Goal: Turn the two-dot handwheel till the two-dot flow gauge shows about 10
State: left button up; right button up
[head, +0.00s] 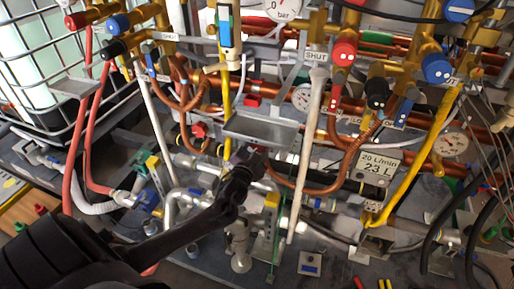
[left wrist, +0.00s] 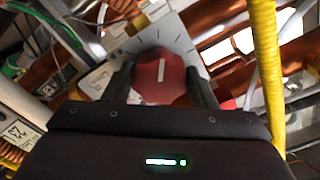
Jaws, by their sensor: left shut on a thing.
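My left gripper (head: 248,158) reaches in from the lower left in the head view, among the pipes below a grey metal tray. In the left wrist view its two fingers (left wrist: 160,72) are shut on a red knob (left wrist: 161,84), one finger on each side. The knob has a white line, pointing almost straight up in that view. Behind it is a grey plate (left wrist: 172,38) with dark tick marks. I see no two-dot mark on it. The gripper hides the knob in the head view. A display box (head: 379,167) reads "20 L/min" and "23 L". My right gripper is not in view.
Copper pipes crowd around the gripper. A pale rod (head: 308,150) stands right of it, and a yellow pipe (head: 425,165) is further right. A round dial (head: 452,145) sits at the right. The grey tray (head: 262,132) is just above the gripper. A white-barred cage stands upper left.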

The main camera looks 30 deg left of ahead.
pick_arm(q)
jog(key=shift+f, duration=0.1)
jog(key=o, duration=1)
jog(key=shift+c, duration=0.2)
jog(key=shift+s, duration=0.1)
jog(key=shift+s+d, duration=0.15)
jog(key=shift+s, duration=0.2)
jog(key=v, duration=0.7)
jog(key=shift+p, duration=0.45)
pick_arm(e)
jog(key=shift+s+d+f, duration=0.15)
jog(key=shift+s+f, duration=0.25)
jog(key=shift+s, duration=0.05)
